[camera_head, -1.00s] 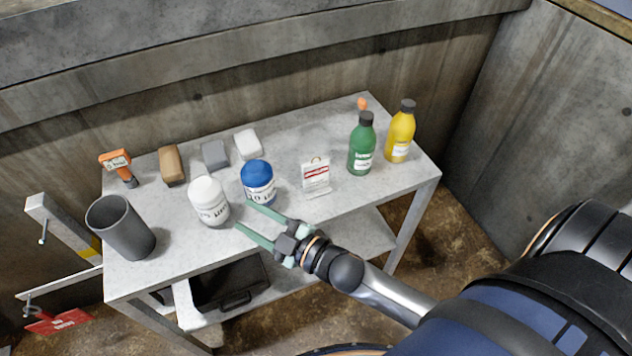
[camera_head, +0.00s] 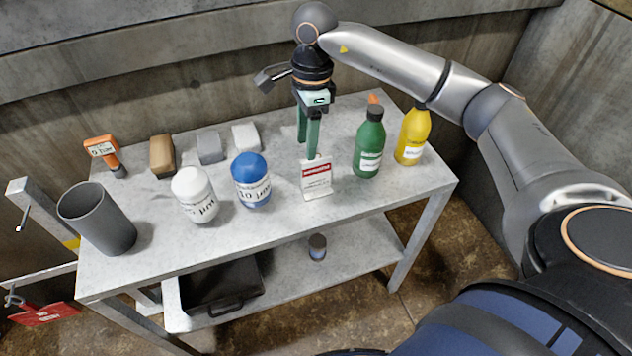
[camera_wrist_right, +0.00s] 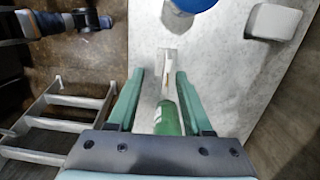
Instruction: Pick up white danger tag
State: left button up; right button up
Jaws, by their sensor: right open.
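The white danger tag (camera_head: 316,178) with a red band stands upright on a small base at the front of the metal table. My right gripper (camera_head: 309,152) points down from above, just behind the tag's top edge in the head view. Its green fingers are open with nothing held. In the right wrist view the tag (camera_wrist_right: 169,66) shows thin and edge-on, between and beyond the fingertips (camera_wrist_right: 159,74). Whether a finger touches it I cannot tell. My left gripper is not in view.
A green bottle (camera_head: 369,146) and yellow bottle (camera_head: 412,136) stand right of the tag. A blue-topped jar (camera_head: 251,182) and white jar (camera_head: 195,196) stand left. Blocks, an orange tool (camera_head: 103,152) and a grey cup (camera_head: 97,217) are further left. The concrete wall is behind.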

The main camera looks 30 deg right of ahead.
jog(key=shift+w+d+r+h, duration=0.1)
jog(key=shift+d+r+h, duration=0.1)
jog(key=shift+d, duration=0.35)
jog(key=shift+w+d+r+h, duration=0.1)
jog(key=shift+d+r+h, duration=0.1)
jog(key=shift+d, duration=0.3)
jog(key=shift+d+f, duration=0.25)
jog(key=shift+d, duration=0.05)
send_over(316, 188)
jog(key=f, duration=0.7)
jog(key=f+p, duration=0.1)
jog(key=f, duration=0.3)
jog(key=shift+w+d+f, duration=0.15)
jog(key=shift+w+f, duration=0.1)
jog(key=shift+f, duration=0.1)
jog(key=shift+c, duration=0.2)
grip_shut()
